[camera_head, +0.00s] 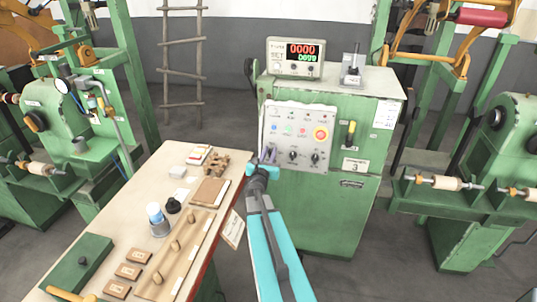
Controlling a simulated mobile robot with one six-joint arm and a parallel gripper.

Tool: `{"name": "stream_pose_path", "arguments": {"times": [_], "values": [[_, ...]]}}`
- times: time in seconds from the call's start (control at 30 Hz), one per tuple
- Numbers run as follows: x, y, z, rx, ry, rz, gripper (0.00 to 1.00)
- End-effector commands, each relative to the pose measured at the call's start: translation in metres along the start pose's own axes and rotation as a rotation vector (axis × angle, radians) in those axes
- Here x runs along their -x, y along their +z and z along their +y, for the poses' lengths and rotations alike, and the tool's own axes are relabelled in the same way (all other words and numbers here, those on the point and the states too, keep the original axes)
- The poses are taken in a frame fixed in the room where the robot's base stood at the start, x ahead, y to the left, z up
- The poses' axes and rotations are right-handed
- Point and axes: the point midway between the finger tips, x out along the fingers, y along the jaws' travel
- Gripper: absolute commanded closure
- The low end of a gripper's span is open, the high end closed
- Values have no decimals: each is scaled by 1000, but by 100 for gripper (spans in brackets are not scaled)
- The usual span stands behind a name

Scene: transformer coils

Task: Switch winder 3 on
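Winder 3 is a green cabinet (333,215) in the centre, with a plate (356,165) reading 3 on its front. Its grey control panel (298,135) carries small coloured buttons, a red stop button on yellow (320,133) and black rotary knobs (292,155) below. A switch with a yellow handle (350,132) is on the cabinet front, right of the panel. The counter display (295,57) on top is lit, with red zeros above green digits.
A workbench (140,200) at the left holds a glue bottle (157,219), wooden pieces, small cards and a green box (80,266). Green machines (75,120) stand at the left and right (495,150). A ladder (182,60) leans behind. Grey floor shows between bench and cabinet.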

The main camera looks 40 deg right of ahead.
Motion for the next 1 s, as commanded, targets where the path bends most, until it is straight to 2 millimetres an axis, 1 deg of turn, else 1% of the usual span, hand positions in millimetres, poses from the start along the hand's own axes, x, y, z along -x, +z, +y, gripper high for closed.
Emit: {"name": "stream_pose_path", "arguments": {"times": [0.2, 0.23, 0.27, 0.3, 0.4, 0.67, 1.0], "values": [[0, -2, -2, -2, -4, 3, 100], [16, -1, 6, -2, 2, 4, 100], [8, -2, 2, -2, -3, 4, 100], [5, -2, 0, -2, -4, 4, 100], [1, -4, -2, -7, -5, 5, 100], [-2, -5, -5, -57, -28, 4, 100], [-3, -6, -7, -232, -100, -1, 100]]}}
